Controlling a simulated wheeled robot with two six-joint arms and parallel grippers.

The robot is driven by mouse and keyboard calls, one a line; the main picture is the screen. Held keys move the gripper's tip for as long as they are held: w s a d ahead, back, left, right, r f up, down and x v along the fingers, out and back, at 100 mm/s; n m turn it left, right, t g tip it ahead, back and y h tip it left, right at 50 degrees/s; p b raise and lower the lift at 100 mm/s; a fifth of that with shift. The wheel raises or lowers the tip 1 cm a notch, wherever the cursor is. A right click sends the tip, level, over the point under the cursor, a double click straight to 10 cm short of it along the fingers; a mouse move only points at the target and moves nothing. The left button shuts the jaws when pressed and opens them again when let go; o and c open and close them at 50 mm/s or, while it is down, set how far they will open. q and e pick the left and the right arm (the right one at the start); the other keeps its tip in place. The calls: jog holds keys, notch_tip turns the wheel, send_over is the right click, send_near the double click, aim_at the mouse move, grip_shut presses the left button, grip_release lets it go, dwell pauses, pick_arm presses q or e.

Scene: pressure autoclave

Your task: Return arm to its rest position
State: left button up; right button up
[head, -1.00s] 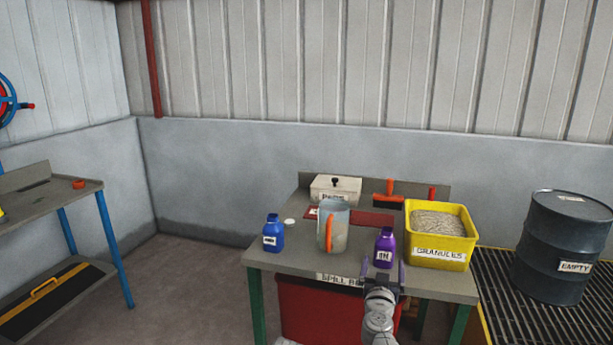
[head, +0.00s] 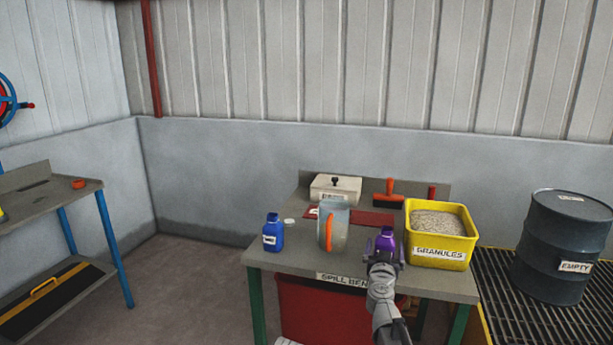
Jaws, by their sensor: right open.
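My right gripper (head: 385,252) comes up from the bottom of the head view over the front edge of the spill bench (head: 300,262). It is open, with its fingers at the purple bottle (head: 387,238). The gripper hides the lower part of that bottle, and I cannot tell whether the fingers touch it. The bottle stands upright on the bench. My left gripper is not in view.
On the bench are a blue bottle (head: 273,235), a grey jug (head: 341,232) with an orange handle, a lidded box (head: 335,188) and a yellow granules tub (head: 440,252). A dark drum (head: 562,245) stands on a grating at right. Floor at left is clear.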

aim_at(387, 228)
jog(key=r+p, duration=1)
jog(key=shift+s+r, duration=0.2)
jog(key=shift+r, duration=0.05)
jog(key=w+a+r+p, duration=0.1)
jog(key=a+r+p, duration=0.3)
jog(key=p, duration=0.1)
jog(key=shift+w+a+r, duration=0.25)
jog(key=shift+r, duration=0.1)
